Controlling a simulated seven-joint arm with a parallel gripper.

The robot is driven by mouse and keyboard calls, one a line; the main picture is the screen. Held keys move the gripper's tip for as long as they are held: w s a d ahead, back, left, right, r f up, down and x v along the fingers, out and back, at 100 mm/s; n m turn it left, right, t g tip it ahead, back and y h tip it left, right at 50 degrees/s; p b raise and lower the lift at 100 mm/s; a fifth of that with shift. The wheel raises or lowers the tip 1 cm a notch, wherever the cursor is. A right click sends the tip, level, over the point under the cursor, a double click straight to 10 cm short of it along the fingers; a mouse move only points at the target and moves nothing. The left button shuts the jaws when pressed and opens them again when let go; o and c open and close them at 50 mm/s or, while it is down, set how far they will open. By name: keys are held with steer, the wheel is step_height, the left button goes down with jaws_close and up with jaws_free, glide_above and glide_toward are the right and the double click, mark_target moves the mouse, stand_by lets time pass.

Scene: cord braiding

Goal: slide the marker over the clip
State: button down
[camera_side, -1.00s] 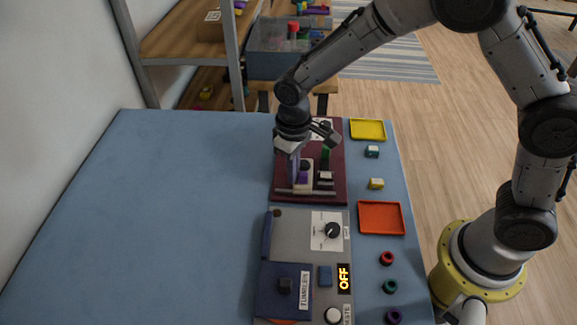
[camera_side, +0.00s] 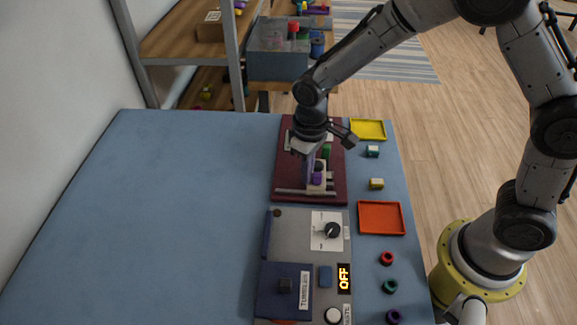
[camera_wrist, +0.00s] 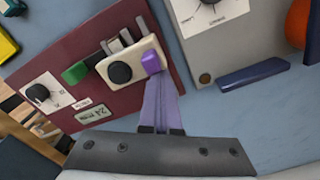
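The marker looks to be the cream plate (camera_wrist: 122,67) with a black knob and a purple block (camera_wrist: 151,62) at its end. It lies across the rails of the maroon board and also shows in the side view (camera_side: 318,176). The clip seems to be the grey piece (camera_wrist: 123,42) at the plate's far edge in the wrist view. How much of it the plate covers is hidden. My gripper (camera_wrist: 153,78) looks shut, its lavender fingers close together. The tips are at the near side of the purple block and appear to touch it. They do not visibly enclose it.
A green block (camera_wrist: 76,73) stands beside the plate on the maroon board (camera_side: 287,160). A dial panel (camera_wrist: 42,92) is at the board's far end. The grey control panel (camera_side: 285,225) adjoins in front. Yellow (camera_side: 368,129) and orange (camera_side: 381,217) trays lie right. The blue table is clear on the left.

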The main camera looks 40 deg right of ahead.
steer(key=shift+s+d, duration=0.8)
steer(key=shift+w+a, duration=0.1)
steer(key=shift+w+a, duration=0.35)
steer(key=shift+r, duration=0.2)
step_height(320, 180, up, 11)
steer(key=shift+f, duration=0.2)
stand_by(0.7)
